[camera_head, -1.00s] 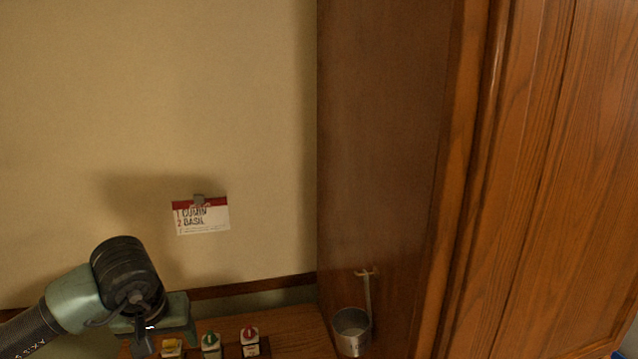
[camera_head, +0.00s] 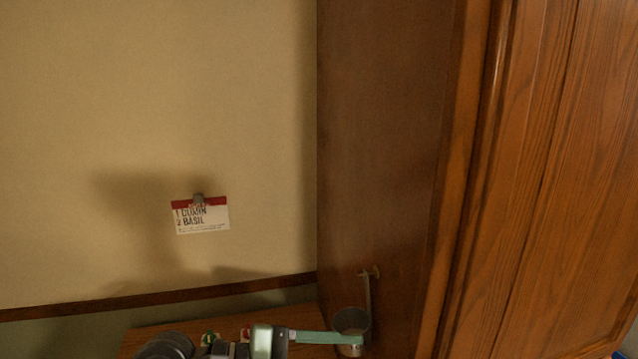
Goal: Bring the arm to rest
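My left gripper (camera_head: 345,339) is at the bottom edge of the head view, its arm partly cut off below. It points right, and a thin green finger reaches across in front of the lower part of a metal cup (camera_head: 352,319). I cannot tell whether the finger touches the cup, or whether the gripper is open or shut. A card (camera_head: 203,216) reading "1 CUMIN 2 BASIL" is clipped to the wall. My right gripper is not in view.
The cup hangs by a long handle from a hook (camera_head: 371,272) on the side of the wooden cabinet (camera_head: 390,130). On the wooden shelf (camera_head: 160,331), a green-capped container (camera_head: 209,337) and a red-capped one (camera_head: 246,332) are mostly hidden behind my arm. The wall above is clear.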

